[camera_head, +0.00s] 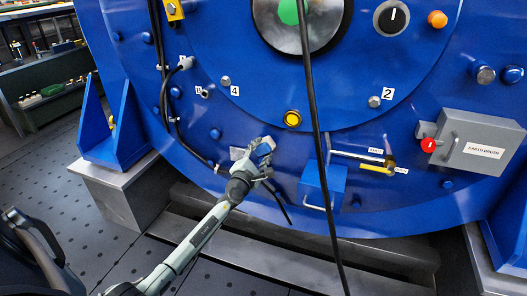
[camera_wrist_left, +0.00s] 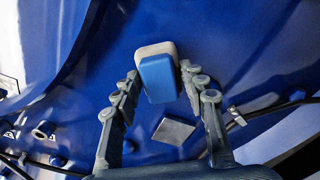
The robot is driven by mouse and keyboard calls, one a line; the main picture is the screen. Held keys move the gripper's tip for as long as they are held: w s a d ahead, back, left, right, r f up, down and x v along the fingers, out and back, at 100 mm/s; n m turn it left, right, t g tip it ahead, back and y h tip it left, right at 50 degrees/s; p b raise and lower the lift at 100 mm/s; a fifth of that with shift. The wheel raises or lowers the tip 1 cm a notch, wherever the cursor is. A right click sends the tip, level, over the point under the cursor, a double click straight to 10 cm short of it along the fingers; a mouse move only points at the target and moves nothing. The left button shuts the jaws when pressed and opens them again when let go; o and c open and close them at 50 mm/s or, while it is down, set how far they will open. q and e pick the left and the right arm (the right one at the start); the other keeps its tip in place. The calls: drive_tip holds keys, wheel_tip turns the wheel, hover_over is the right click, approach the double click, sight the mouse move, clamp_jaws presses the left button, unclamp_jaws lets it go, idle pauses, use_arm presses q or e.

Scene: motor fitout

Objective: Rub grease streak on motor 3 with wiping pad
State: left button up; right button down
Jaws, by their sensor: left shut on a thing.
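The big blue motor (camera_head: 290,185) fills most of the head view. My left gripper (camera_head: 264,148) is low in front of its face, left of centre. It is shut on the wiping pad, a small block with a blue body and a pale side, seen between the fingertips in the left wrist view (camera_wrist_left: 158,75). I cannot tell whether the pad touches the motor face. A grey square plate (camera_head: 237,153) is on the motor just left of the gripper; it also shows in the left wrist view (camera_wrist_left: 174,131). I cannot make out a grease streak. My right gripper is not in view.
A black cable (camera_head: 313,110) hangs down the motor front, right of my left gripper. A blue box with a handle (camera_head: 322,186) juts out beyond it. A grey earth-brush box (camera_head: 477,143) is at right. Steps (camera_head: 270,240) lie below.

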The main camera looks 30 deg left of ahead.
use_arm(q)
drive_tip(key=p+v, duration=0.1)
drive_tip(key=v, duration=0.2)
drive_tip(key=shift+s+d, duration=0.2)
drive_tip(key=shift+s, duration=0.1)
drive_tip(key=shift+p+v, duration=0.5)
drive_tip(key=shift+v, duration=0.35)
drive_tip(key=shift+p+v, duration=0.45)
drive_tip(key=shift+v, duration=1.1)
